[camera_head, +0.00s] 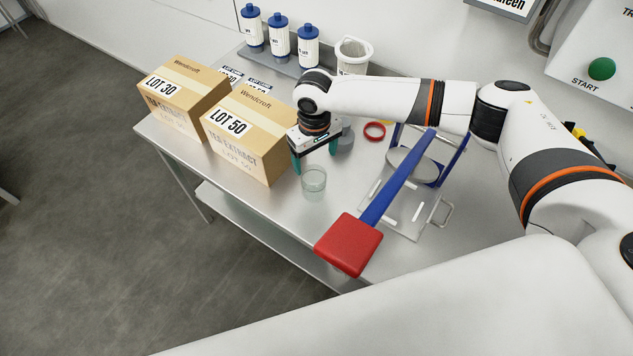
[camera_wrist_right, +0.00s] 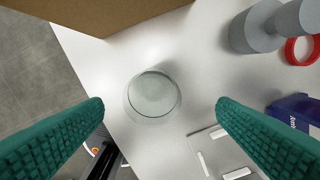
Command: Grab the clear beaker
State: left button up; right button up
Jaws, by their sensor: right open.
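The clear beaker (camera_head: 314,180) stands upright on the steel table, near its front edge, just below my right gripper. It also shows in the right wrist view (camera_wrist_right: 153,94), seen from above between the two green fingers. My right gripper (camera_head: 315,166) is open and empty, pointing down above the beaker. In the right wrist view the gripper's fingers (camera_wrist_right: 160,112) are wide apart, one on each side of the beaker, with bare table between. Whether the fingertips reach down to the rim's height is hard to tell. My left gripper does not show.
The LOT 50 box (camera_head: 246,131) stands close left of my gripper, the LOT 30 box (camera_head: 183,95) beyond. A press with a blue lever and red pad (camera_head: 349,245) stands right of the beaker. A red ring (camera_head: 375,131) and a grey weight (camera_wrist_right: 250,30) lie behind.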

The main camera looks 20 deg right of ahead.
send_near(314, 183)
jog(key=shift+s+a+f, duration=0.1)
jog(key=shift+s+f, duration=0.05)
jog(key=shift+s, duration=0.3)
jog(key=shift+s+a+f, duration=0.1)
jog(key=shift+s+f, duration=0.05)
jog(key=shift+s, duration=0.3)
jog(key=shift+s+a+f+p, duration=0.2)
jog(key=shift+f+p, duration=0.1)
jog(key=shift+f, duration=1.05)
jog(key=shift+s+a+f+p, duration=0.15)
jog(key=shift+f+p, duration=0.15)
jog(key=shift+f, duration=1.05)
jog(key=shift+d, duration=0.15)
jog(key=c, duration=1.1)
